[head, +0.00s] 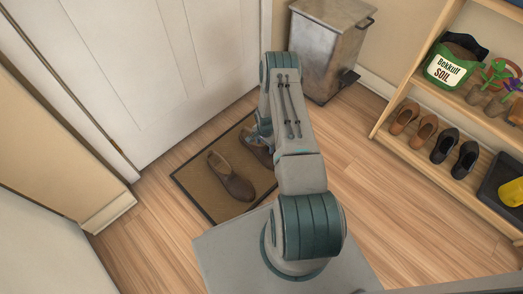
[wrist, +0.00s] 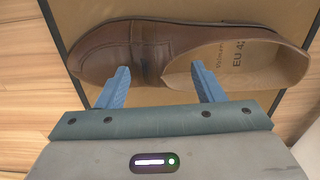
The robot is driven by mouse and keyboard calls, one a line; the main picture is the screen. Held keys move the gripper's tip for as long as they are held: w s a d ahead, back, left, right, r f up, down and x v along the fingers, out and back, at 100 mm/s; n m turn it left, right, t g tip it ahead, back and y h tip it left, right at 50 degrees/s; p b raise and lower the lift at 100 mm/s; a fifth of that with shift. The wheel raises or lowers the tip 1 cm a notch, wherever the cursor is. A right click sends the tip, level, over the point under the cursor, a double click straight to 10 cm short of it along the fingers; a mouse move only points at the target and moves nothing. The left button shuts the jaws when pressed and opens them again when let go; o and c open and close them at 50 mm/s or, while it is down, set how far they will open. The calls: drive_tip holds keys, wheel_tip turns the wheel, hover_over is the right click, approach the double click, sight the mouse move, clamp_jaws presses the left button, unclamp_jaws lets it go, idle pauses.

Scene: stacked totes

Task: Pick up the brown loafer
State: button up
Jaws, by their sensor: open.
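A brown loafer (wrist: 150,55) lies across the top of the wrist view, toe to the left, its open heel end with a tan insole marked "EU 42" to the right. My gripper (wrist: 161,72) is open, its two blue fingers reaching over the near side of the loafer. The left fingertip overlaps the front part; the right one overlaps the opening. I cannot tell whether they touch it. In the head view, one brown loafer (head: 232,178) lies in plain sight on the doormat (head: 200,192). Another brown shoe (head: 254,149) beside it is partly hidden by my arm.
A white door (head: 150,60) stands behind the mat. A metal bin (head: 325,50) is at the back. Wood floor left of the mat is clear.

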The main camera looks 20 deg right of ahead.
wheel_tip(320, 180, down, 2)
drive_tip(key=shift+f, duration=0.2)
drive_tip(key=shift+r, duration=0.1)
drive_tip(key=c, duration=1.3)
